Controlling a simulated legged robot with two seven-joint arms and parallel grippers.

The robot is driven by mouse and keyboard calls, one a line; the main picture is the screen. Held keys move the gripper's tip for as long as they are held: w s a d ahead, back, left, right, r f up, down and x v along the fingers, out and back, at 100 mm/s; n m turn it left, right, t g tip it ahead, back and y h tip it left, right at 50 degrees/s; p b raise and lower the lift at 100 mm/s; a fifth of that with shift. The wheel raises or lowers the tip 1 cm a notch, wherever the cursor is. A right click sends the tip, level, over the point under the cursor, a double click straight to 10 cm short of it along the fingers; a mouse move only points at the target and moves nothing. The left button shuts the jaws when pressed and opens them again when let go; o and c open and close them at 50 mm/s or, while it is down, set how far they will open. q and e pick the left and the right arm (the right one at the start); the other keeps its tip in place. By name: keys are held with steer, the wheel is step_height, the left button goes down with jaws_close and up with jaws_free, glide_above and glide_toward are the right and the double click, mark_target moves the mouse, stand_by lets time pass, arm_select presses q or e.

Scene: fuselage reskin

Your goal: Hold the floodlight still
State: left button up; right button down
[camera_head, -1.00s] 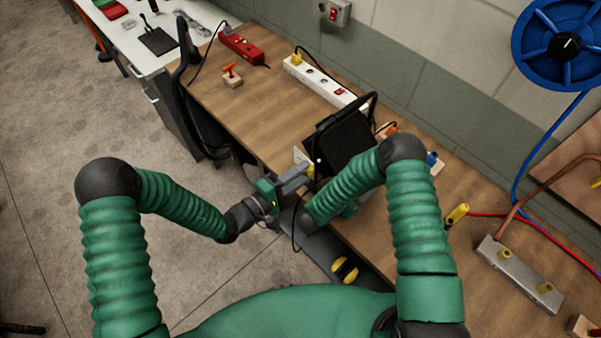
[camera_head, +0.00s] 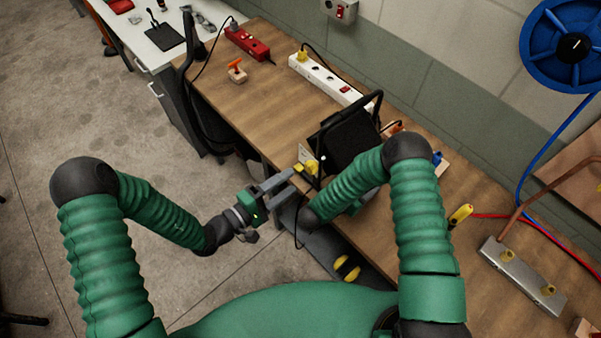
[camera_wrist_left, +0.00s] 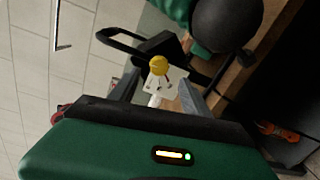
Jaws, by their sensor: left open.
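The floodlight (camera_head: 350,142) is a black box with a black tubular handle, standing tilted on the wooden bench. Its dark frame also shows in the left wrist view (camera_wrist_left: 143,48). A small pale plate with a yellow knob (camera_head: 311,167) is at its left side; the knob (camera_wrist_left: 160,66) also shows in the wrist view. My left gripper (camera_head: 284,182) is open and empty, its fingers pointing at the knob with a small gap. In the wrist view the knob lies beyond and between the fingertips (camera_wrist_left: 160,88). My right gripper is hidden behind its own forearm, near the floodlight's front.
On the bench (camera_head: 235,100) are a white power strip (camera_head: 325,78), a red one (camera_head: 248,43) and a small block with an orange handle (camera_head: 237,72). A metal bar with yellow knobs (camera_head: 520,275) lies at right.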

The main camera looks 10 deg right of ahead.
arm_select(q)
steer(key=v, duration=0.5)
steer(key=shift+a, duration=0.25)
arm_select(e)
steer(key=c, duration=0.5)
jaws_free()
arm_select(q)
steer(key=shift+d, duration=0.1)
